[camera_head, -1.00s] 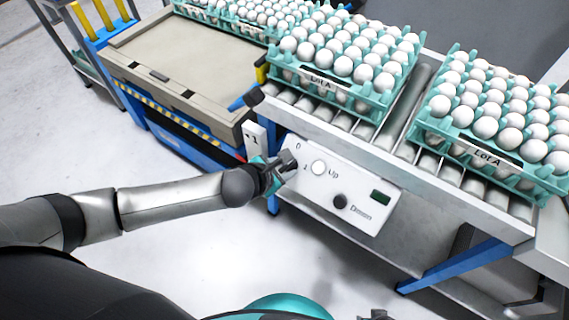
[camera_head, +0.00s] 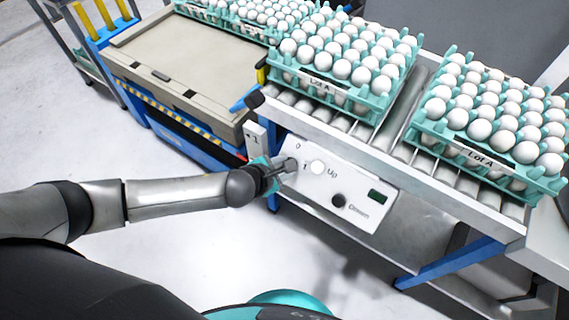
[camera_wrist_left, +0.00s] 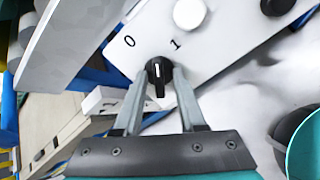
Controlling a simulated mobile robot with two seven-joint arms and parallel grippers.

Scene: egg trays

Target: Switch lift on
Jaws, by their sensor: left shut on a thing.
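The white control panel (camera_head: 345,186) is on the front of the roller conveyor. It carries a black rotary knob (camera_wrist_left: 157,68) with the marks 0 and 1, a white "Up" button (camera_head: 317,167) and a dark "Down" button (camera_head: 339,200). My left gripper (camera_head: 279,168) is at the knob end of the panel. In the left wrist view its two fingers (camera_wrist_left: 160,84) are shut on the knob, one on each side. The knob's white line points between 0 and 1 in that view. My right gripper is not in view.
The conveyor's rollers (camera_head: 402,150) bear teal egg trays (camera_head: 325,88) labelled Lot A, full of white eggs. A blue lift with a beige platform (camera_head: 190,62) stands at the left of the conveyor. A small white box (camera_head: 255,138) is beside the panel. The floor in front is clear.

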